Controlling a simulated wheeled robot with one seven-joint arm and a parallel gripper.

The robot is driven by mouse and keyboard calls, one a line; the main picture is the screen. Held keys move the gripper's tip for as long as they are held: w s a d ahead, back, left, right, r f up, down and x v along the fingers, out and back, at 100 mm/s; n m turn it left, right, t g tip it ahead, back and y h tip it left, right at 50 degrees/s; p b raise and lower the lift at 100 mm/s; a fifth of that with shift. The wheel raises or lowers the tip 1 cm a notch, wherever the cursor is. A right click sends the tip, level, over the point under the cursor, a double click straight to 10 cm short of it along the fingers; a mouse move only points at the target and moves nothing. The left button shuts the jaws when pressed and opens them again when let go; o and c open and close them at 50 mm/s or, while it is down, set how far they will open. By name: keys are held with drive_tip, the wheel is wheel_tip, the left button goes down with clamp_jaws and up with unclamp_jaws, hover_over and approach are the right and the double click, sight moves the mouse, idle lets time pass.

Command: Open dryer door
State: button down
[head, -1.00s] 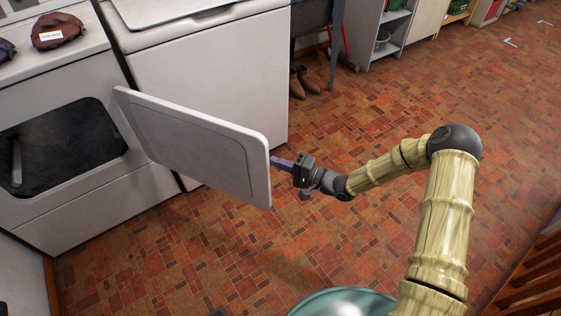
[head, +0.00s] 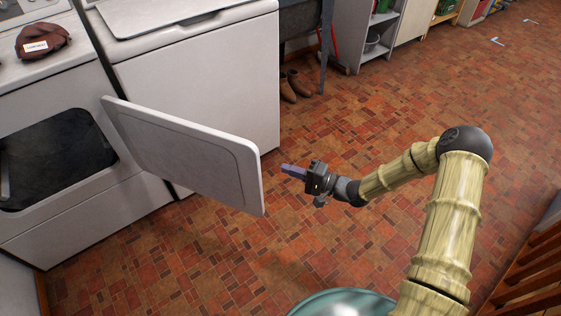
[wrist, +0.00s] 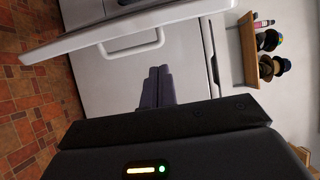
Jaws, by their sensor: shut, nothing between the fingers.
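The dryer (head: 40,222) stands at the left of the head view, its dark opening (head: 60,160) uncovered. Its white door (head: 190,155) is swung well out from the front, hinged on the right side of the opening. My gripper (head: 284,169) is to the right of the door's free edge, shut and empty, with a small gap to the door. In the wrist view the shut fingers (wrist: 157,86) point toward a white appliance front, and the door (wrist: 130,28) crosses the upper left.
A white washer (head: 200,80) stands right of the dryer. A brown cap (head: 42,38) lies on the dryer top. Brown boots (head: 294,85) and a grey shelf (head: 372,35) are behind. A wooden slatted piece (head: 530,275) is at lower right. The tiled floor between is clear.

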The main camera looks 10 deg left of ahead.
drive_tip(key=d, duration=0.1)
drive_tip(key=s+d, duration=0.2)
drive_tip(key=d, duration=0.1)
idle(0.5)
